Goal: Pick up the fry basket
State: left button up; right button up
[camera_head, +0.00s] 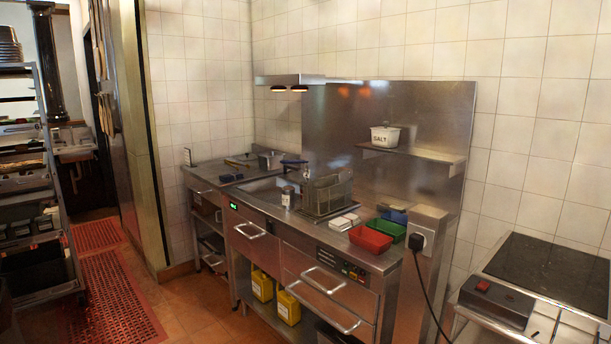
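The fry basket (328,196) is a wire mesh basket at the fryer section of the steel counter, in front of the steel backsplash. What looks like its dark blue handle (294,161) sticks out to the left at its top. Neither of my grippers shows in the head view, so nothing is seen touching the basket.
The steel counter (262,206) holds a shaker (287,197), a white container (344,221), and red (370,240), green (389,230) and blue trays. A salt tub (385,136) sits on a shelf above. A hotplate (550,268) stands at right. Floor at left has red mats (118,296).

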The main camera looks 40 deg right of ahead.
aim_at(322, 196)
jog(key=j+z, duration=0.1)
jog(key=z, duration=0.8)
jog(key=l+z, duration=0.1)
jog(key=z, duration=0.5)
